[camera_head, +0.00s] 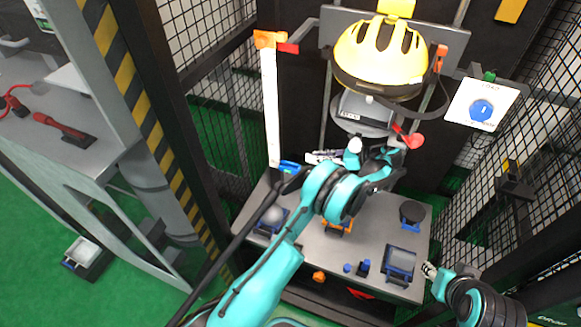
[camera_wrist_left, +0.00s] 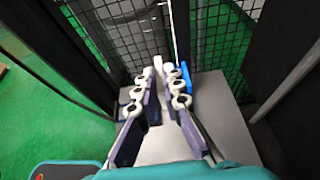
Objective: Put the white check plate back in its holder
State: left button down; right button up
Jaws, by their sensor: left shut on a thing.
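My left gripper (camera_head: 318,157) reaches across the table towards the back left, its fingers level and pointing left.
A yellow helmet (camera_head: 380,52) hangs above my left wrist. A white upright strip (camera_head: 271,110) rises behind the fixture. The grey table (camera_head: 312,245) carries a blue stand with a grey panel (camera_head: 401,262) and a black disc (camera_head: 412,212). Mesh walls close both sides.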

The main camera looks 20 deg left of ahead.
pick_arm(q)
jog(key=w+a+f+b, duration=0.1)
jog(key=a+f, duration=0.1)
jog(key=a, duration=0.2)
jog(key=a+f+b, duration=0.2)
jog(key=a+f, duration=0.1)
jog(key=a, duration=0.1)
jog(key=w+a+f+b, duration=0.1)
jog(key=a+f, duration=0.1)
jog(key=a, duration=0.1)
jog(key=shift+w+a+f+b, duration=0.3)
jog(key=shift+a+b, duration=0.05)
jog(key=shift+a, duration=0.05)
jog(key=shift+d+f+b, duration=0.2)
jog(key=shift+f+b, duration=0.45)
jog(key=shift+f, duration=0.85)
jog(key=shift+f, duration=0.2)
jog(key=c, duration=1.7)
grip_release()
jog(key=shift+d, duration=0.1)
jog(key=shift+s+p+v, duration=0.2)
jog(key=shift+p+v, duration=1.45)
jog(key=shift+v, duration=2.15)
